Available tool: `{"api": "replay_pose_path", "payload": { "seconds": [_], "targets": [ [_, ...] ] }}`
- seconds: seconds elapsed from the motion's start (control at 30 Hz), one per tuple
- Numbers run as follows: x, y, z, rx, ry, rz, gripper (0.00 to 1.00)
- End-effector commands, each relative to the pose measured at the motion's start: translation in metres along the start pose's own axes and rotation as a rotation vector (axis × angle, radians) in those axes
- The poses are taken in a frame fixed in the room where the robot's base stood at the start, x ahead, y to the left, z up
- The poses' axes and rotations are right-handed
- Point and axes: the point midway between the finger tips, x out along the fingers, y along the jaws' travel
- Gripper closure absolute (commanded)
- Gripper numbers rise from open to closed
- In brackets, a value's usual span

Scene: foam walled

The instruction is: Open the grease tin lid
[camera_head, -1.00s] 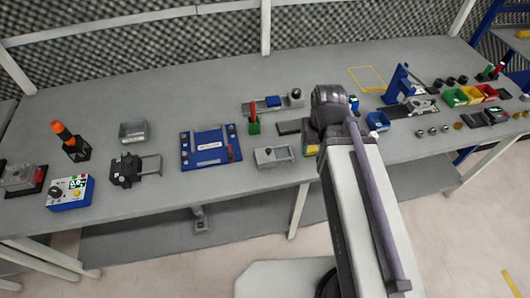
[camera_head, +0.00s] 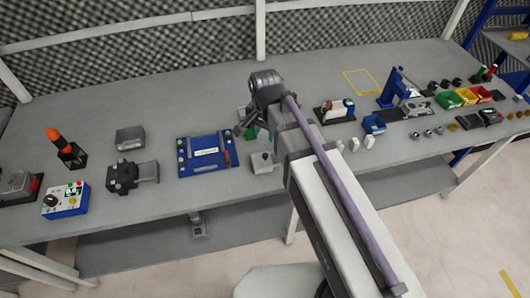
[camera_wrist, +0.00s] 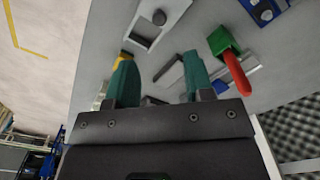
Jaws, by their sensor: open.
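A light grey box (camera_wrist: 158,20) with a dark round knob and a recessed slot on top lies at the top of the wrist view. It may be the grease tin, but I cannot tell for sure. In the head view this box (camera_head: 264,162) sits near the bench's front edge, partly hidden by my arm. My gripper (camera_wrist: 161,78) has its two teal fingers apart. They are over the bench, beside the box and apart from it. A flat dark-topped piece (camera_wrist: 170,72) shows between the fingers, and nothing looks gripped.
A green block with a red handle (camera_wrist: 232,66) stands close to the right finger. A blue fixture plate (camera_head: 206,154) lies to the left. A grey metal box (camera_head: 130,139) stands farther left. A red-and-white device (camera_head: 335,111) and a blue bin (camera_head: 374,124) are to the right.

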Motion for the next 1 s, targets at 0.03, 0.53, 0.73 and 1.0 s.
{"api": "replay_pose_path", "payload": {
  "seconds": [0.03, 0.53, 0.73, 1.0],
  "targets": [
    [0.008, 0.0, 0.0, 0.0, 0.0, 0.0, 0.52],
    [0.106, 0.001, 0.0, -0.002, 0.001, -0.001, 0.52],
    [0.107, 0.001, 0.0, -0.002, 0.001, -0.001, 0.52],
    [0.106, 0.001, 0.0, -0.002, 0.001, -0.001, 0.66]
  ]
}}
